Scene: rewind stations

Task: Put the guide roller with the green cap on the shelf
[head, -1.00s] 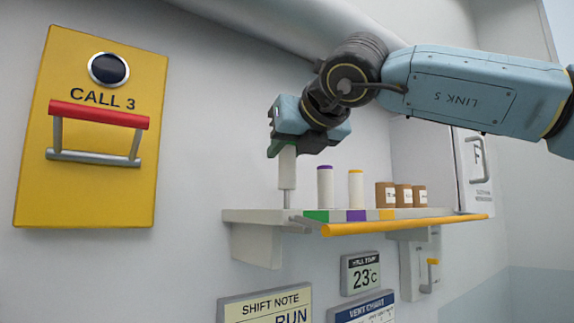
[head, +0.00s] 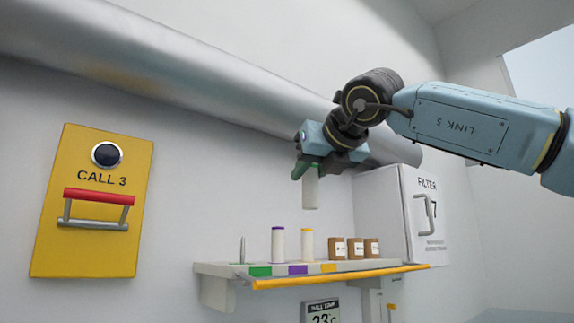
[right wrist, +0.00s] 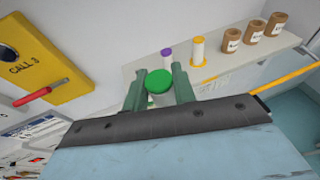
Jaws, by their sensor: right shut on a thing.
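The guide roller with the green cap (head: 311,190) is a white cylinder held upright in the air above the shelf. Its green cap (right wrist: 159,82) shows between the fingers in the right wrist view. My right gripper (head: 306,168) is shut on its top end. The shelf (head: 215,268) is on the wall below, with green, purple and orange marks on its front edge. A thin bare peg (head: 242,250) stands behind the green mark. A purple-capped roller (head: 278,245) and an orange-capped roller (head: 307,245) stand upright behind their marks. My left gripper is not in view.
Several brown jars (head: 355,248) stand on the shelf to the right of the rollers. A yellow rail (head: 340,277) runs along the shelf front. A filter box (head: 420,215) is at the right, a silver pipe (head: 180,85) above, and a yellow call panel (head: 95,200) at the left.

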